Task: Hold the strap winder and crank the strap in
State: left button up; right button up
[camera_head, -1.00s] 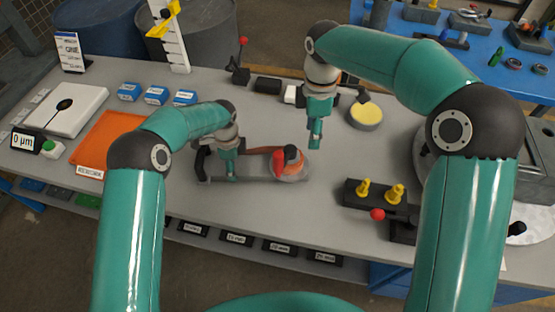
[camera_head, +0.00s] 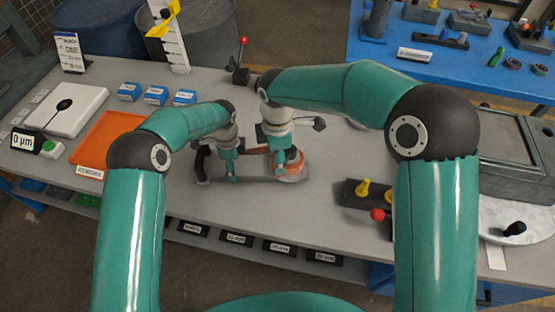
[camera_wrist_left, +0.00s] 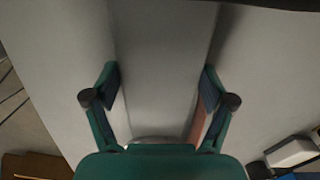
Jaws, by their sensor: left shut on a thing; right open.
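The strap winder (camera_head: 211,179) lies on the grey bench, with a dark handle (camera_head: 199,160) at its left end and an orange strap roll (camera_head: 297,164) at its right end. My left gripper (camera_head: 231,176) is shut on the winder's grey body between handle and roll. In the left wrist view its two fingers (camera_wrist_left: 158,95) stand on either side of the grey body. My right gripper (camera_head: 280,168) is open and points down at the strap roll, in front of it. It hides the red crank knob, and I cannot tell whether it touches it.
A dark block with yellow pegs (camera_head: 363,189) and a red knob (camera_head: 378,214) stands to the right, near my right arm. An orange mat (camera_head: 105,136) and small blue boxes (camera_head: 156,95) lie to the left. The bench in front of the winder is clear.

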jog(key=shift+f, duration=0.95)
jog(key=shift+c, duration=0.4)
grip_shut()
